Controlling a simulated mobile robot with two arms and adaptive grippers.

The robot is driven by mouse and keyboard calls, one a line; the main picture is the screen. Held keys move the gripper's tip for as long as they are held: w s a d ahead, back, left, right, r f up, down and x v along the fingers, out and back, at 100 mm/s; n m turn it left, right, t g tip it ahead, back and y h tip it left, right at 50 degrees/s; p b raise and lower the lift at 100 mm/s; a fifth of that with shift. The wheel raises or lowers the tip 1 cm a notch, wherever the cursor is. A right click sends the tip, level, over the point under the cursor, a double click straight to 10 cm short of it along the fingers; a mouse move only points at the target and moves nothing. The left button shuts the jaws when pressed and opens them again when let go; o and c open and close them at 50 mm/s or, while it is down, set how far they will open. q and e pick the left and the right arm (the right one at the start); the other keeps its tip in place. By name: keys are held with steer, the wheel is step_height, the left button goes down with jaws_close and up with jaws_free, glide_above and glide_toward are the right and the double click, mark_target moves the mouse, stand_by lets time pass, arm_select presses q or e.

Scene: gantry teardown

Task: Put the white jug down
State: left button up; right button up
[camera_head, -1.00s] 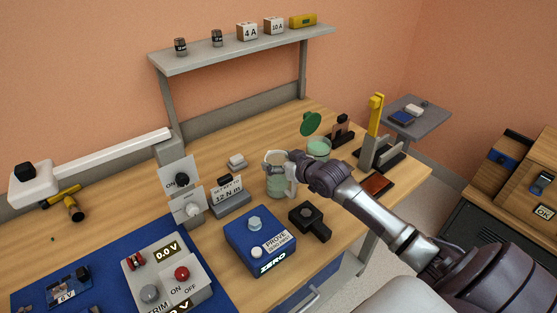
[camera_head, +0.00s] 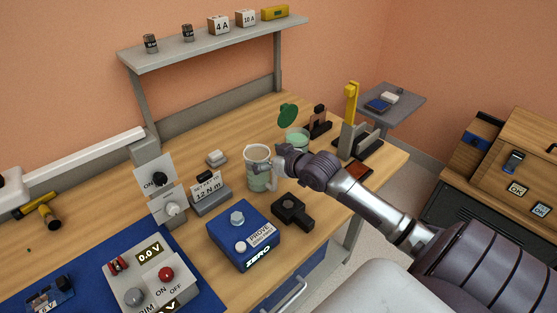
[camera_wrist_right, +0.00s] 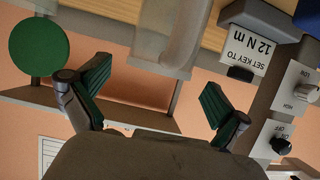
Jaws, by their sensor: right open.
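The white jug (camera_head: 257,175), pale and see-through with greenish contents, stands upright on the wooden bench (camera_head: 232,176). Its handle side faces my right gripper (camera_head: 280,161), which is just to the right of it. In the right wrist view, part of the jug (camera_wrist_right: 172,35) shows at the top, beyond the fingertips. The right gripper (camera_wrist_right: 158,75) is open there, its two green-padded fingers wide apart with nothing between them. Whether a fingertip still touches the handle is hard to tell. My left gripper is not in view.
A green-filled beaker (camera_head: 297,138) and a green disc (camera_head: 288,115) are behind my right gripper. A blue ZERO box (camera_head: 240,236) and a black clamp-like block (camera_head: 291,211) lie in front of the jug. The torque key stand (camera_head: 210,198) is to its left.

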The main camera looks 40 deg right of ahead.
steer(key=v, duration=0.8)
steer(key=shift+s+b, duration=0.3)
